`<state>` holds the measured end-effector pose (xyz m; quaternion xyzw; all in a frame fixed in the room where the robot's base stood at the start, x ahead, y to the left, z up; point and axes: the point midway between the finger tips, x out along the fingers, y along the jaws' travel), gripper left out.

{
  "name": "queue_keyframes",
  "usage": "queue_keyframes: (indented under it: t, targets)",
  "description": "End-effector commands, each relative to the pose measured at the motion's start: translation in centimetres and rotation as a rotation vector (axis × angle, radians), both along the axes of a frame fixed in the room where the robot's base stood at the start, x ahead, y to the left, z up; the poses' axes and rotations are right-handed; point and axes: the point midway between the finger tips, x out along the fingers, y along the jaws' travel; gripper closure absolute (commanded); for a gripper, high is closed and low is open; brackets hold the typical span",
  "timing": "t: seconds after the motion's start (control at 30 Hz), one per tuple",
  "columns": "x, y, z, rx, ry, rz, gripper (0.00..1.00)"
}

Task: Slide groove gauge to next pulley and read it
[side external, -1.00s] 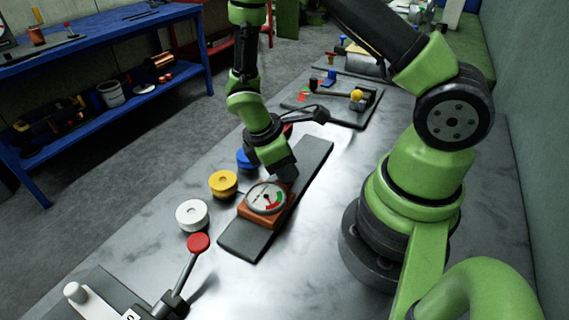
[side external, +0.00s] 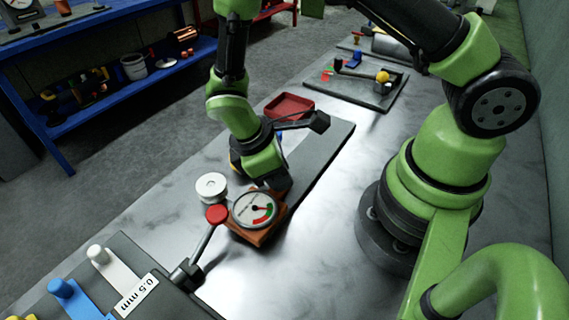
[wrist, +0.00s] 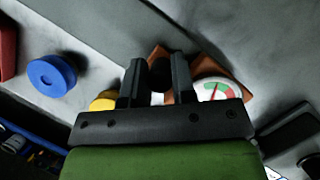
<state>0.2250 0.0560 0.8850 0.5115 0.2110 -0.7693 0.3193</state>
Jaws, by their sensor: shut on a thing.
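The groove gauge (side external: 255,212) is an orange block with a round white dial, at the near end of a dark rail (side external: 325,150). The dial has red and green bands and a red needle; its exact reading is too small to tell. My gripper (side external: 279,183) is shut on the gauge's block; the wrist view shows both jaws (wrist: 158,68) around a dark part of it. The white pulley (side external: 211,186) is left of the gauge. The yellow pulley (wrist: 103,101) and blue pulley (wrist: 52,75) show in the wrist view, the yellow partly behind the jaw.
A red-knobbed lever (side external: 216,214) stands close to the gauge's left. A red tray (side external: 289,106) lies behind my gripper.

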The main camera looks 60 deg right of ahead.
Motion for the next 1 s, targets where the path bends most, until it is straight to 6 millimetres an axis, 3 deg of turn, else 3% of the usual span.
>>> queue_keyframes:
  t: [0.13,0.17,0.2,0.57,1.0]
  targets:
    - [0.1,0.5,0.0,0.009,-0.008,0.002,1.00]
    - [0.1,0.5,0.0,0.010,-0.009,0.002,0.71]
    - [0.1,0.5,0.0,0.009,-0.009,0.001,0.65]
    - [0.3,0.6,0.7,0.007,-0.007,0.001,0.65]
    - [2.4,2.8,7.9,0.009,-0.011,0.003,0.65]
